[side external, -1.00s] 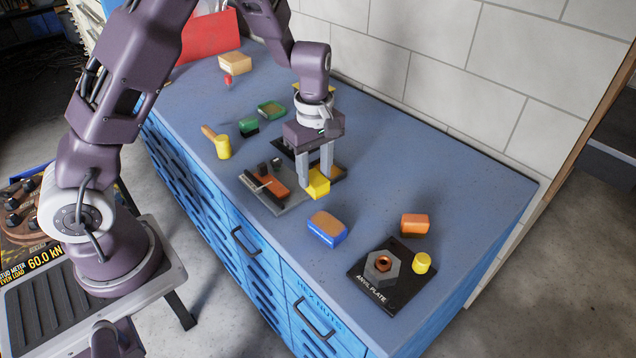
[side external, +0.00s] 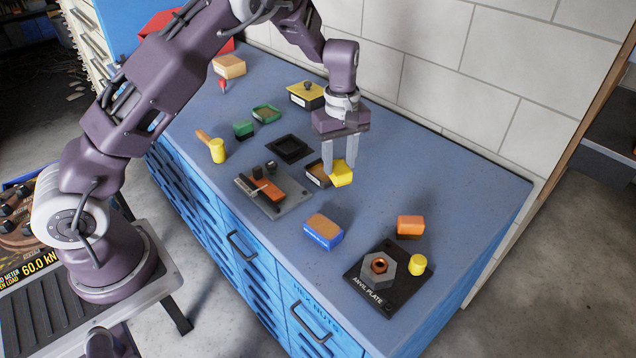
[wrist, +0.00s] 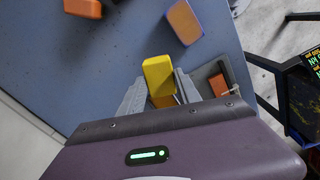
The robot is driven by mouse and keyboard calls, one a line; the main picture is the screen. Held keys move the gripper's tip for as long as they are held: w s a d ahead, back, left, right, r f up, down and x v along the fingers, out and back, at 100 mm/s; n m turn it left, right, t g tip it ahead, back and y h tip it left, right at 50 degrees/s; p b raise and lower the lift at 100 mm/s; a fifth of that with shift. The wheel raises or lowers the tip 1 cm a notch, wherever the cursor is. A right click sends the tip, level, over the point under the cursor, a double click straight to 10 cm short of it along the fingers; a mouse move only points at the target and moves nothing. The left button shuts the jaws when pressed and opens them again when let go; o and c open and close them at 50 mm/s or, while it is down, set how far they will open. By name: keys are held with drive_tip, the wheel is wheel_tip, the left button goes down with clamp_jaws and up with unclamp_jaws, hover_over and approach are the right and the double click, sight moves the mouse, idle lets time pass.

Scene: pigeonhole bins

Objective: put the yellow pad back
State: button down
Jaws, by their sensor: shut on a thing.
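The yellow pad (side external: 342,175) is between the fingers of my gripper (side external: 339,163), which is shut on it. In the wrist view the pad (wrist: 158,74) sticks out beyond the fingertips. Just left of it in the side view is a small open dark box (side external: 313,180) with a pale label and a brown inside. The pad is close to this box's right edge; I cannot tell whether they touch. In the wrist view a bit of orange-brown shows between the fingers, behind the pad.
An empty black tray (side external: 290,149), a yellow-topped box (side external: 306,94) and a green tray (side external: 267,113) stand farther back. A grey plate with an orange block (side external: 267,189) is at left. An orange-blue block (side external: 324,231) and the anvil plate (side external: 367,288) are nearer.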

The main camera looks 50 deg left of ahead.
drive_tip(key=w+d+f+m, duration=0.2)
drive_tip(key=w+m, duration=0.3)
drive_tip(key=w, duration=0.3)
drive_tip(key=shift+d, duration=0.65)
drive_tip(key=shift+f, duration=4.05)
drive_tip(key=shift+f, duration=0.4)
drive_tip(key=c, duration=1.2)
unclamp_jaws()
drive_tip(key=shift+o, duration=0.2)
drive_tip(key=o, duration=0.5)
drive_tip(key=shift+o, duration=0.2)
